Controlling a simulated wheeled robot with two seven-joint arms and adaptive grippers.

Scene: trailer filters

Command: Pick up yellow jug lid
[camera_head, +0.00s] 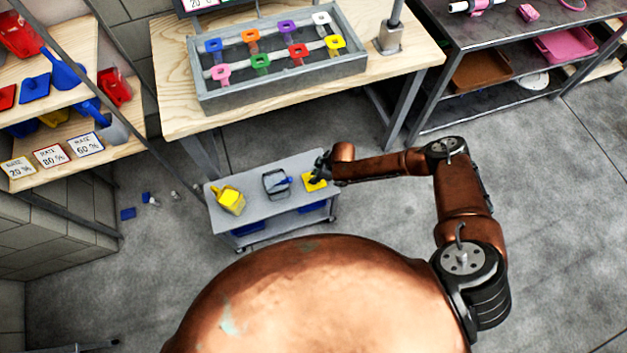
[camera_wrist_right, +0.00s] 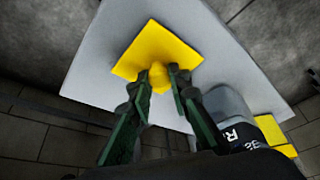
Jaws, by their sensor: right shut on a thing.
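The yellow jug lid (camera_wrist_right: 176,47) is a flat square with a knob (camera_wrist_right: 158,77) in the middle. In the head view the lid (camera_head: 313,183) is at the right end of the grey cart top (camera_head: 265,221). My right gripper (camera_wrist_right: 159,83) is shut on the lid's knob, one finger on each side; it also shows in the head view (camera_head: 322,171). I cannot tell whether the lid touches the cart top. A yellow jug (camera_head: 230,199) is at the cart's left end. My left gripper is not in view.
A grey container with a dark label (camera_head: 276,184) stands on the cart between jug and lid. A workbench (camera_head: 180,85) with a tray of coloured filters (camera_head: 270,91) is behind the cart. Shelves (camera_head: 85,155) with coloured jugs stand left. Small items, including a blue one (camera_head: 128,213), lie on the floor.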

